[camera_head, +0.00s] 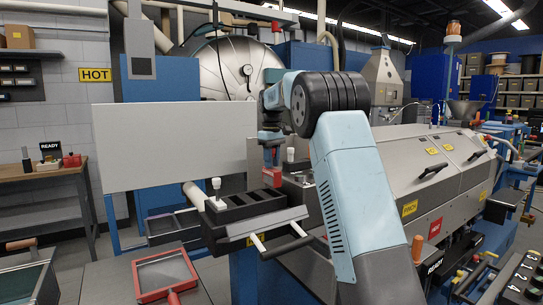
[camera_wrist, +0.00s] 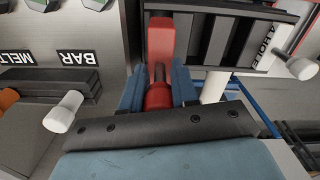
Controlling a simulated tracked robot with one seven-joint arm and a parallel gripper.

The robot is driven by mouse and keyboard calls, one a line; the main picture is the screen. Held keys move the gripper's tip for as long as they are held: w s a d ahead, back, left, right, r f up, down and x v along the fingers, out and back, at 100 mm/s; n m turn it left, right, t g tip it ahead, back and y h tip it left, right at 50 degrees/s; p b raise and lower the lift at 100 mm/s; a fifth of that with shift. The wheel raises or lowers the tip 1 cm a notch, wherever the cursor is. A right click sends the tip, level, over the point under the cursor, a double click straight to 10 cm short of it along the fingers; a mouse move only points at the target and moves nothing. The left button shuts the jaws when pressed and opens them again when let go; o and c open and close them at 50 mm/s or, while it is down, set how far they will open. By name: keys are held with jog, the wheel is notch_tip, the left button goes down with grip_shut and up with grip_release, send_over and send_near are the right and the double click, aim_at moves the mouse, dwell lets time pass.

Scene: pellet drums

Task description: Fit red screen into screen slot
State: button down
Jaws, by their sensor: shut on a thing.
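My gripper (camera_head: 271,148) is shut on an upright, narrow red piece (camera_head: 271,165), beside the back right of a black slotted block (camera_head: 219,218). In the wrist view the blue fingers of my gripper (camera_wrist: 158,92) flank the red piece (camera_wrist: 160,38). It reaches up past the fingers; its lower end is hidden, and I cannot tell if it touches the block or is the whole screen. The block's dark slots (camera_wrist: 217,40) show right of it. A red-framed screen (camera_head: 138,282) with grey inside and a red handle lies flat on the front table.
A white-knobbed lever (camera_head: 216,185) stands at the block's left, and dark bar handles (camera_head: 290,248) stick out in front. A large pale panel (camera_head: 150,147) stands behind on the left. The long grey machine (camera_head: 430,165) fills the right.

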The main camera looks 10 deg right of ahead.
aim_at(272, 180)
jog(key=shift+f, duration=0.95)
jog(key=shift+s, duration=0.1)
dwell(0.4)
jog(key=shift+f, duration=2.85)
dwell(0.7)
jog(key=c, duration=0.8)
grip_release()
jog(key=shift+f, duration=0.1)
notch_tip(272, 180, up, 14)
jog(key=shift+f, duration=0.15)
